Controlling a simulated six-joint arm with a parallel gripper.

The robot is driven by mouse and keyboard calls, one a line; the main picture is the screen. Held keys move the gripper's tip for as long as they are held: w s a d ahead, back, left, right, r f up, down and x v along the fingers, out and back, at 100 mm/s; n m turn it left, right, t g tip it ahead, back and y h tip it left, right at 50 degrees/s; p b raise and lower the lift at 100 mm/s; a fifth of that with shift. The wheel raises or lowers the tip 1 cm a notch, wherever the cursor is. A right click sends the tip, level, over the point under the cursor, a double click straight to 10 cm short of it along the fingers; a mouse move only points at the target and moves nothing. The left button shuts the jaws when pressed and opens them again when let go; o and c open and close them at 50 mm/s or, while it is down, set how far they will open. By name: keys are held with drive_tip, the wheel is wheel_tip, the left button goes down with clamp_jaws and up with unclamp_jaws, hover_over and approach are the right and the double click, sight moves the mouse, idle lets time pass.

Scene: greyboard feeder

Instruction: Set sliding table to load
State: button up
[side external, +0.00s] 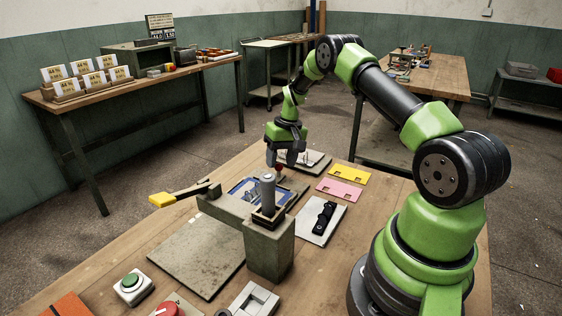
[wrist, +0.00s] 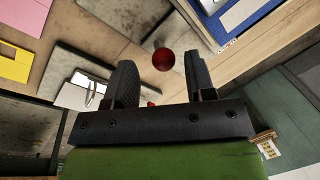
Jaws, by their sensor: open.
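My gripper (side external: 287,158) is open, fingers pointing down, over the far end of the feeder. A red ball knob (side external: 279,168) shows just under it. In the wrist view the knob (wrist: 163,60) appears between the two spread fingertips of my gripper (wrist: 158,68), with a gap on both sides; its depth relative to the tips is hard to tell. The sliding table (side external: 243,187) seems to be the blue-topped part behind the grey press frame (side external: 268,245), partly hidden by it. A blue-edged part also shows in the wrist view (wrist: 215,30). No load or position marking is readable.
A grey plate with a black part (side external: 320,222) lies right of the press. Yellow (side external: 343,175) and pink (side external: 338,190) cards lie behind it. A yellow-handled lever (side external: 162,199) sticks out left. A green button box (side external: 132,287) and bare plate (side external: 195,255) are in front.

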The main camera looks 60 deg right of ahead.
wheel_tip(320, 180, up, 9)
drive_tip(key=s+d, duration=0.1)
drive_tip(key=shift+d, duration=0.3)
drive_tip(key=s+a+r+n+t+h, duration=0.1)
drive_tip(key=s+a+r+t, duration=0.15)
drive_tip(key=a+r, duration=0.6)
drive_tip(key=s+a+r+n+t, duration=0.1)
drive_tip(key=s+a+r, duration=0.2)
drive_tip(key=a+r, duration=0.55)
drive_tip(key=s+a+t, duration=0.1)
drive_tip(key=s+a, duration=0.3)
drive_tip(key=s, duration=0.3)
drive_tip(key=s+a+t+y, duration=0.1)
drive_tip(key=s+a, duration=0.3)
drive_tip(key=s, duration=0.4)
drive_tip(key=shift+r+n, duration=0.35)
drive_tip(key=shift+n, duration=0.05)
drive_tip(key=shift+t, duration=0.25)
